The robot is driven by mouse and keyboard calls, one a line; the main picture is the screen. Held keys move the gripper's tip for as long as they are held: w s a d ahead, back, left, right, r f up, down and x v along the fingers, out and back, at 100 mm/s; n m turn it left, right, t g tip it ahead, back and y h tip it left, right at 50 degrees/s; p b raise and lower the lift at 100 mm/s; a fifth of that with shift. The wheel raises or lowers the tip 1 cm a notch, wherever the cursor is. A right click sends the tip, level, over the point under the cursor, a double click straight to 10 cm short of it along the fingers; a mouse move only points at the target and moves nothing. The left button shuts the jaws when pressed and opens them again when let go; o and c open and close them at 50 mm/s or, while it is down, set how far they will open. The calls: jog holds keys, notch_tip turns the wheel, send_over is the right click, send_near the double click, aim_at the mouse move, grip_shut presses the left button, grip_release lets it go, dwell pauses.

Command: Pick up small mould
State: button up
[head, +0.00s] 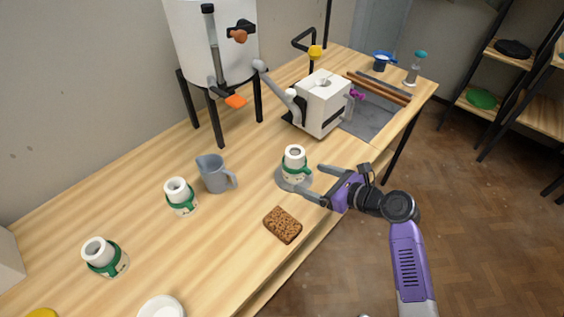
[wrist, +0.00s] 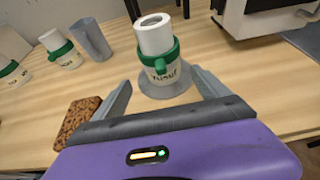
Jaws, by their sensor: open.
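A white mould (head: 294,160) with a green band stands upright on a grey round disc (head: 283,181) near the table's front edge. In the wrist view the mould (wrist: 156,40) has dark lettering low on its side and a hole in its top. Two similar moulds stand to the left, one in the middle (head: 178,190) and one farther left (head: 100,252). I cannot tell for sure which is the small one. My gripper (head: 314,181) is open and empty, its fingers pointing at the mould on the disc. In the wrist view the fingers (wrist: 161,84) lie just short of it, to either side.
A grey jug (head: 213,174) stands left of the disc, and a brown sponge-like block (head: 283,225) lies nearer the front edge. A white machine (head: 322,103) stands behind to the right. A large white tank (head: 212,45) on black legs stands at the back.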

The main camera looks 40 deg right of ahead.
aim_at(294, 169)
jog(key=shift+x, duration=0.75)
jog(key=x, duration=0.7)
jog(key=shift+d+r, duration=0.2)
jog(key=shift+r, duration=0.05)
grip_shut()
jog(key=shift+r, duration=0.1)
jog(key=shift+r, duration=0.1)
